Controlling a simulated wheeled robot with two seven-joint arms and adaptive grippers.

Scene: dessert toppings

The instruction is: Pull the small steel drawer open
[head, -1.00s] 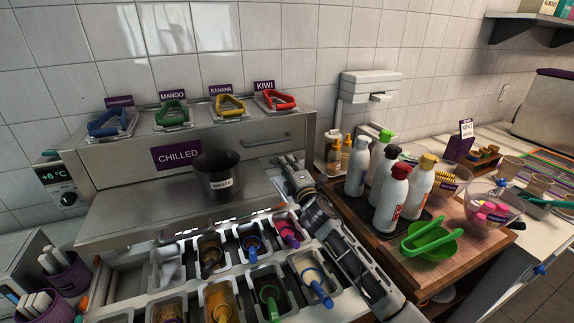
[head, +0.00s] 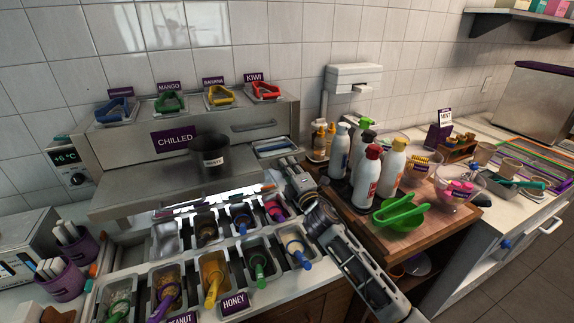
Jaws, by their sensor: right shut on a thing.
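The small steel drawer (head: 276,146) is at the right end of the steel CHILLED cabinet (head: 225,143), and stands partly out. Its open top shows a pale, bluish inside. My right gripper (head: 289,164) is at the drawer's front, with its arm coming from the lower right. It is shut, apparently on the drawer's handle, which the fingers hide. My left gripper is not in view.
Topping tubs with coloured utensils fill the counter in front. Several bottles (head: 366,178) and green tongs (head: 399,209) on a wooden board crowd the right side.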

